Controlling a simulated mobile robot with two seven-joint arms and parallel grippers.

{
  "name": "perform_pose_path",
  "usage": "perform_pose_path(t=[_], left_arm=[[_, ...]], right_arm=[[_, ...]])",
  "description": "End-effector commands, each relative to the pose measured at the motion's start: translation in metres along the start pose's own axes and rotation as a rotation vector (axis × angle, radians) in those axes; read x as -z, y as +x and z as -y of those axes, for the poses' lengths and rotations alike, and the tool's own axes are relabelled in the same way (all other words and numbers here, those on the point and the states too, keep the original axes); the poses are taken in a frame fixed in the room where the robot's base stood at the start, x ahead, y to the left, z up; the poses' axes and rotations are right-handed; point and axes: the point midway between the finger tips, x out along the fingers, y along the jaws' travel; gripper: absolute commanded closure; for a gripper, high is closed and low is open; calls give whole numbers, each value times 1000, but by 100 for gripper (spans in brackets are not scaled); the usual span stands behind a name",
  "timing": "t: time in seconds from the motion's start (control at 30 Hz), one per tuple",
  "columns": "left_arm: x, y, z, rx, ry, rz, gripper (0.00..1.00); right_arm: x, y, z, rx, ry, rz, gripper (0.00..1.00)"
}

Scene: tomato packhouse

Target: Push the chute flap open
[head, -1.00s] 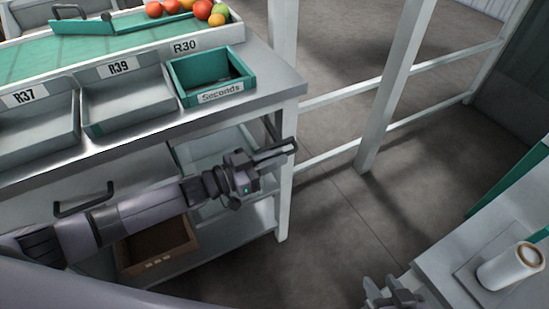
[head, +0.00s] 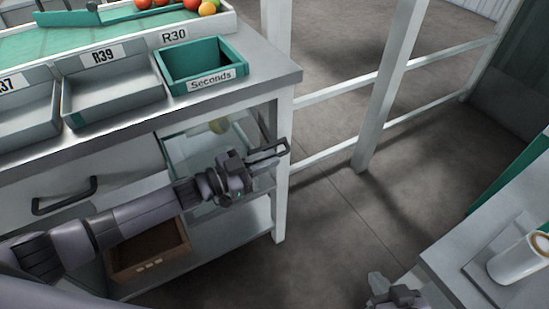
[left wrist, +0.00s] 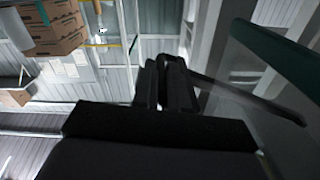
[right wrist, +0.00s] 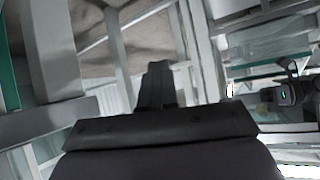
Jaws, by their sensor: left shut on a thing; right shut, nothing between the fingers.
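My left gripper (head: 250,165) is below the table's right end, in front of the open space under the tabletop. Its fingers are shut on a thin dark bar or loop (head: 272,149) that sticks out to the right. In the left wrist view the shut fingers (left wrist: 167,84) show with the dark bar (left wrist: 250,98) running off to the right. Behind the gripper is a pale, see-through panel (head: 185,150), which may be the chute flap; I cannot tell how far open it is. My right gripper (head: 385,290) is at the bottom, shut and empty; its fingers show in the right wrist view (right wrist: 158,85).
On the table (head: 270,85) stand grey trays and a green Seconds tray (head: 190,85). A drawer handle (head: 65,196) is at left, and a brown box (head: 150,258) sits on the lower shelf. The floor between is clear.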

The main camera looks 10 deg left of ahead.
Motion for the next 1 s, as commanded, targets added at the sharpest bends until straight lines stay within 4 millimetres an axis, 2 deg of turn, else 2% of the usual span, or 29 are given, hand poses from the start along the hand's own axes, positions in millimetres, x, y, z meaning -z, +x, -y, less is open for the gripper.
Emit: perform_pose_path(t=[0.17,0.3,0.5,0.6,0.8,1.0], left_arm=[[-1,-1,0,1,2,2,100],[-1,-1,0,1,1,2,100],[-1,-1,1,1,1,3,100],[-1,-1,1,1,1,3,100],[-1,-1,0,1,0,3,100],[-1,-1,0,1,0,3,100]], right_arm=[[47,16,19,65,-24,-88,100],[98,27,42,142,-59,-181,100],[164,31,76,247,-124,-293,100],[188,30,90,288,-157,-335,100],[216,26,108,339,-202,-382,100],[225,29,114,352,-214,-393,100]])
